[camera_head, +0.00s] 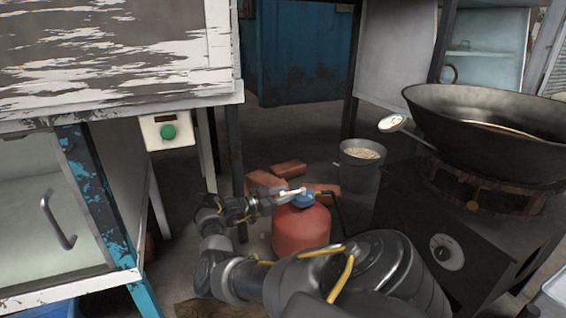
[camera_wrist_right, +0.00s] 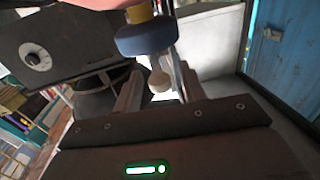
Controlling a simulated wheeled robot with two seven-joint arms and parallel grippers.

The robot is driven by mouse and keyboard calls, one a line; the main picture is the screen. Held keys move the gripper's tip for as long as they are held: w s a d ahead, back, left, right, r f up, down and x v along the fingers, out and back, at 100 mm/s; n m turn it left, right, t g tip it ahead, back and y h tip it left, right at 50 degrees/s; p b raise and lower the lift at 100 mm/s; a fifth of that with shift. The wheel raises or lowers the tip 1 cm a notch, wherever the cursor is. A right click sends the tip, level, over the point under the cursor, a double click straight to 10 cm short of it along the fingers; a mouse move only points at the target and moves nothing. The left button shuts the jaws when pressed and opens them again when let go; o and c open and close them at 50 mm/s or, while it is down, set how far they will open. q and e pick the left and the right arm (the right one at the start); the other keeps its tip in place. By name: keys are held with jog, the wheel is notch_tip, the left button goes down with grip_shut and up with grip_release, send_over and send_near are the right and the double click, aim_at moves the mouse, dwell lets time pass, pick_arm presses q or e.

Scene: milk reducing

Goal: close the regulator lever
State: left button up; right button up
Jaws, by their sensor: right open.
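A red gas cylinder (camera_head: 300,230) stands on the floor in the middle of the head view. A blue regulator (camera_head: 304,199) sits on its top, and it also shows in the right wrist view (camera_wrist_right: 147,38). My right gripper (camera_head: 290,194) is at the regulator, coming from the left side of the cylinder. In the wrist view its two fingers (camera_wrist_right: 157,88) are open, with a small pale rounded part (camera_wrist_right: 159,80) between them, apparently the lever end. I cannot tell whether the fingers touch it. The lever's angle is unclear. My left gripper is out of view.
Bricks (camera_head: 290,168) lie behind the cylinder. A metal bucket (camera_head: 361,165) stands to the right. A dark stove with a knob (camera_head: 447,252) and a large wok (camera_head: 480,125) are farther right. A peeling white cabinet (camera_head: 110,60) fills the left.

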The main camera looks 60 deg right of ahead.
jog(key=shift+w+a, duration=0.3)
jog(key=shift+a, duration=0.15)
jog(key=p+v, duration=0.1)
jog(key=v, duration=0.8)
jog(key=shift+a, duration=0.35)
jog(key=shift+r, duration=0.1)
